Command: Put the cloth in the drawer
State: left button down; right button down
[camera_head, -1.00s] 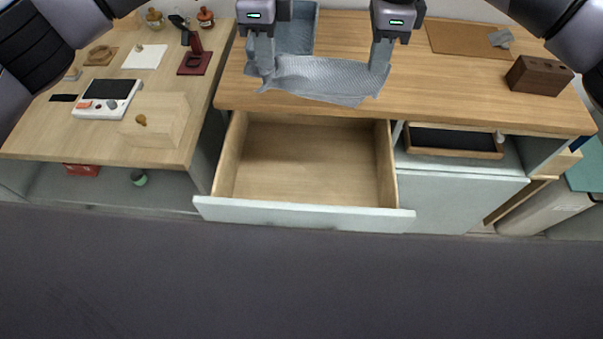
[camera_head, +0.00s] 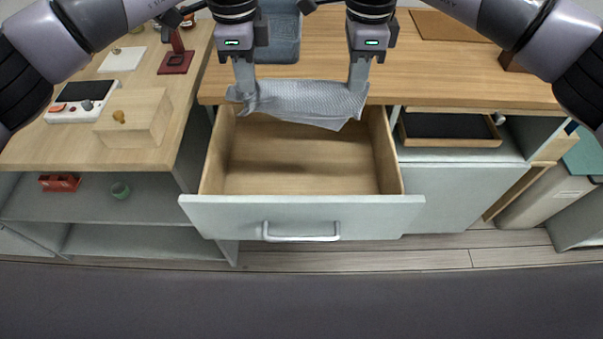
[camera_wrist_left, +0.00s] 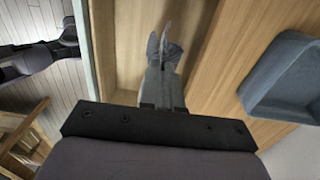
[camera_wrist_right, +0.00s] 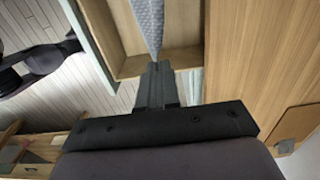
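The grey-blue woven cloth (camera_head: 300,102) hangs stretched between my two grippers over the back part of the open drawer (camera_head: 300,172). My left gripper (camera_head: 247,92) is shut on its left end, and my right gripper (camera_head: 357,86) is shut on its right end. The cloth sags a little in the middle, above the drawer. The drawer is pulled out and its visible inside is empty; the back is hidden by the cloth. The cloth also shows at the fingertips in the left wrist view (camera_wrist_left: 170,48) and the right wrist view (camera_wrist_right: 150,22).
A blue-grey bin (camera_head: 279,40) stands on the wooden worktop (camera_head: 440,70) behind the grippers. A dark tray (camera_head: 450,129) sits in an open slot right of the drawer. A wooden box (camera_head: 135,119) and a white device (camera_head: 82,101) are on the left counter.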

notch_tip(320, 180, down, 13)
jog(key=b, duration=1.2)
jog(key=shift+f, duration=0.15)
